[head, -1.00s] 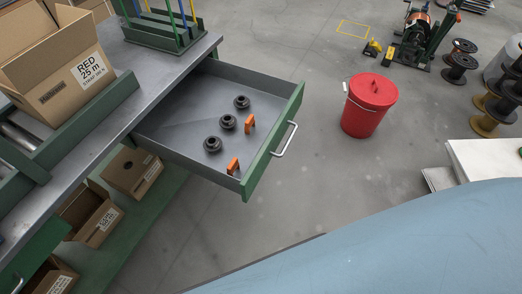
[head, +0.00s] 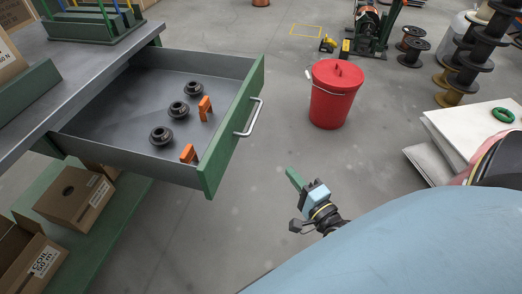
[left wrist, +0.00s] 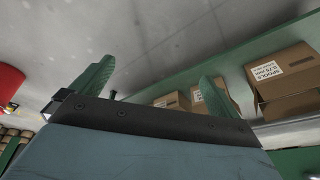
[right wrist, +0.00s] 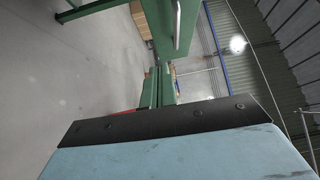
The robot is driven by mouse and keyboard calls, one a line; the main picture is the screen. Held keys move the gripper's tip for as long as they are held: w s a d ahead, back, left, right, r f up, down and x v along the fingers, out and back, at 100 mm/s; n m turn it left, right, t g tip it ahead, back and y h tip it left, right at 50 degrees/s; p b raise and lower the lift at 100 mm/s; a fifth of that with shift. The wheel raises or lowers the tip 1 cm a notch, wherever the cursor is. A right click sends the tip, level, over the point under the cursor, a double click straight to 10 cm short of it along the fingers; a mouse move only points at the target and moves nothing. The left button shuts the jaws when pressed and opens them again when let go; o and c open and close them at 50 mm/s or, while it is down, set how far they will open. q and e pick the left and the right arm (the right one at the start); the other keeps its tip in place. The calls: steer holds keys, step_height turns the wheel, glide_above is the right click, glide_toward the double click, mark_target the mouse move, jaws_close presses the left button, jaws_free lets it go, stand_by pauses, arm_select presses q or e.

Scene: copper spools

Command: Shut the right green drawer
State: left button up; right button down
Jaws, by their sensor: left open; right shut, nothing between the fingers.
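The right green drawer (head: 232,125) is pulled well out of the workbench in the head view. Its grey tray (head: 125,110) shows, and a pale bar handle (head: 249,118) is on its green front. My right gripper (head: 293,178) is shut and empty, with green fingers, in front of the drawer and apart from it. In the right wrist view the shut fingers (right wrist: 159,72) point toward a green panel with a pale handle (right wrist: 179,25). My left gripper (left wrist: 157,72) shows only in the left wrist view, open and empty, with floor and boxes beyond it.
Several black round parts (head: 179,109) and two orange brackets (head: 205,108) lie in the drawer. A red lidded bucket (head: 332,95) stands on the floor to the right. Cardboard boxes (head: 75,195) sit on a low green shelf. The floor between drawer and bucket is clear.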

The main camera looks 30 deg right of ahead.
arm_select(q)
steer(key=w+d+r+t+b, duration=0.2)
steer(key=w+r+t, duration=0.1)
steer(key=r, duration=0.2)
steer(key=shift+w+h, duration=0.4)
arm_select(e)
steer(key=w+a+r+m+t, duration=0.1)
steer(key=w+r, duration=0.3)
steer(key=w, duration=0.9)
steer(key=shift+a+m+h, duration=0.2)
steer(key=shift+m+h, duration=0.2)
steer(key=shift+m, duration=0.1)
steer(key=shift+r, duration=0.15)
